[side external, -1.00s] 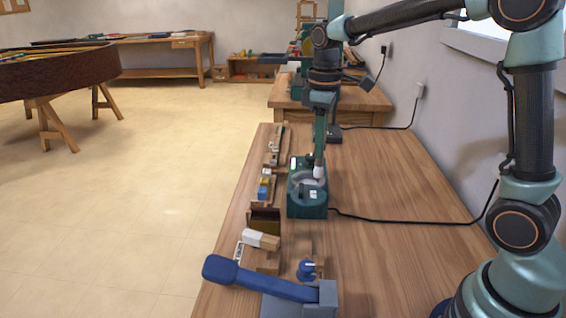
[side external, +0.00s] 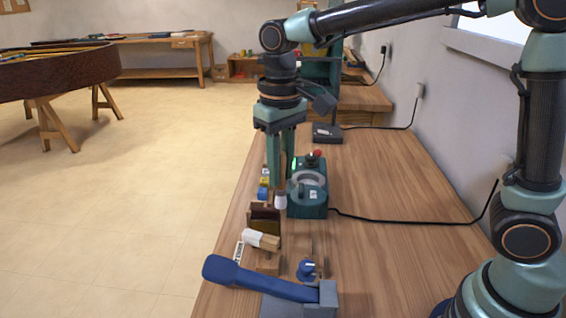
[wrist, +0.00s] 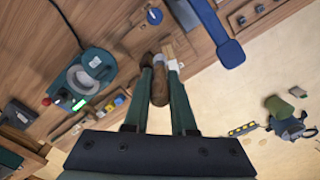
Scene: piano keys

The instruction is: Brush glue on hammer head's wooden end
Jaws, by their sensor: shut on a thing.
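My gripper (side external: 280,182) is shut on a brush with a brown handle (wrist: 160,88) and pale tip (side external: 280,202). It holds the brush upright, tip down, left of the green glue pot (side external: 309,200). The hammer head, with white felt (side external: 254,238) and a wooden end (side external: 269,242), lies on a small wooden support nearer the camera than the brush. The brush tip is apart from the hammer head in the side view. In the wrist view, the glue pot (wrist: 88,72) is at left and the hammer head's wood (wrist: 168,50) is just beyond the brush. Glue on the bristles cannot be made out.
A brown open box (side external: 264,224) stands just below the brush tip. A blue-handled lever press (side external: 262,280) and a small blue-topped piece (side external: 306,268) stand nearest the camera. A black cable runs right from the glue pot.

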